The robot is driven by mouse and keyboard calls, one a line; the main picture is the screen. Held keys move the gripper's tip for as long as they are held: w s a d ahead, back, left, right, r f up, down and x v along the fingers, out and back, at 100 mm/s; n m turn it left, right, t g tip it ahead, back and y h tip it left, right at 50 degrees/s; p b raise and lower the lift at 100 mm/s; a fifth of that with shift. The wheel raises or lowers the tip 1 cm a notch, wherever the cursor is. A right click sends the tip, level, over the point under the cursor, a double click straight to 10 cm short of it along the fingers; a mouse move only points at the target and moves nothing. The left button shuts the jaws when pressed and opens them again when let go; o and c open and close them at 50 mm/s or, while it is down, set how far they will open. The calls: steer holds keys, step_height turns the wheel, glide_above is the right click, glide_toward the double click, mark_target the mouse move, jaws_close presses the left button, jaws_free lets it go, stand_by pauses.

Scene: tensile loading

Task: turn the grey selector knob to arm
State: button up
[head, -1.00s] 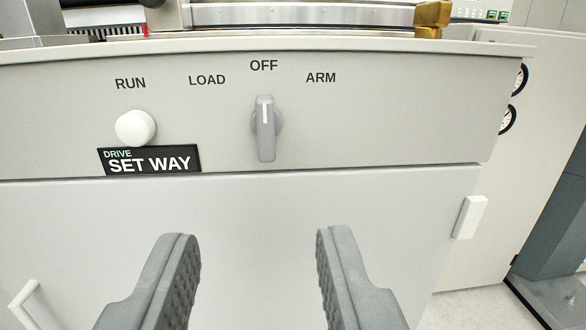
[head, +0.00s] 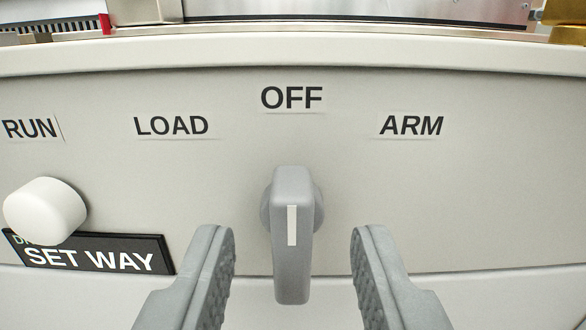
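The grey selector knob (head: 291,255) is on the front panel in the middle of the head view. Its handle stands upright, and its white mark lines up below the OFF label (head: 292,97). The LOAD label (head: 171,125) is to the upper left and the ARM label (head: 411,125) to the upper right. My gripper (head: 292,245) is open. One finger is on each side of the knob, with a gap on both sides. I see no contact.
A white round RUN button (head: 45,210) sticks out at the left, close to a black SET WAY plate (head: 95,255). The panel's top edge (head: 300,60) runs above the labels.

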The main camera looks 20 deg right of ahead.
steer(key=shift+x, duration=1.3)
jaws_close()
steer(key=shift+m, duration=0.3)
steer(key=m, duration=0.4)
steer(key=shift+s+d, duration=0.15)
steer(key=shift+d, duration=0.1)
steer(key=shift+d+f+m, duration=0.1)
steer(key=shift+f+m, duration=0.05)
steer(key=shift+m, duration=0.9)
steer(key=shift+d+f+m, duration=0.1)
steer(key=shift+m, duration=0.95)
